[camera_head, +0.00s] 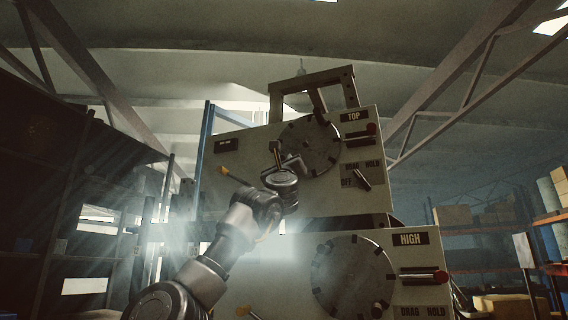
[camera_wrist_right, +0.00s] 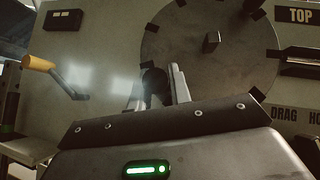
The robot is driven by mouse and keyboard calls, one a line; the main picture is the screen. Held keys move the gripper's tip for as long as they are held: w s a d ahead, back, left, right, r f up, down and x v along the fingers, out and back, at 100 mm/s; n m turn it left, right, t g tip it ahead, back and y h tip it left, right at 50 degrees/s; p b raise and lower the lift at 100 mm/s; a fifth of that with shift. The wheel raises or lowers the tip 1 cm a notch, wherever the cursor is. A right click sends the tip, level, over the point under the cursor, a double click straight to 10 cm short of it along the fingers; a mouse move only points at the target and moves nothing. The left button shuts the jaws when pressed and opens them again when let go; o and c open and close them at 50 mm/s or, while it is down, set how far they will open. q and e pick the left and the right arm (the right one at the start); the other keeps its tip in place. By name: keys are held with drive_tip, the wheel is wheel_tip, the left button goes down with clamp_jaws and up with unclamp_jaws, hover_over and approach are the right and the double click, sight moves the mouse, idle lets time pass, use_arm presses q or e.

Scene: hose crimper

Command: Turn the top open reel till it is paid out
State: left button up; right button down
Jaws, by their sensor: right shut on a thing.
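The top open reel (camera_head: 318,150) is a grey disc with dark marks around its rim, on the upper pale panel beside the label TOP. In the right wrist view the reel (camera_wrist_right: 235,75) fills the upper right, with a small square hub peg (camera_wrist_right: 211,42). My right gripper (camera_head: 283,160) is at the reel's lower left edge. In the right wrist view its fingers (camera_wrist_right: 158,88) are shut on a dark knob (camera_wrist_right: 154,80) in front of the disc's lower left part. The knob is partly hidden by the fingers. My left gripper is not in view.
A red-ended handle (camera_head: 371,129) and a black DRAG/HOLD/OFF lever (camera_head: 362,180) sit right of the reel. A yellow-gripped crank (camera_head: 224,171) sticks out at left. Below is a second panel with a reel (camera_head: 353,275) marked HIGH. Shelving stands on both sides.

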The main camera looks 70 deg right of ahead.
drive_tip(key=shift+w+a+r+t, duration=0.15)
drive_tip(key=shift+t, duration=0.15)
drive_tip(key=c, duration=1.3)
unclamp_jaws()
drive_tip(key=shift+a+f+b, duration=0.1)
drive_tip(key=shift+f+b, duration=0.25)
drive_tip(key=shift+f, duration=0.1)
drive_tip(key=b+v, duration=0.6)
drive_tip(key=v, duration=0.4)
drive_tip(key=shift+a+r, duration=0.2)
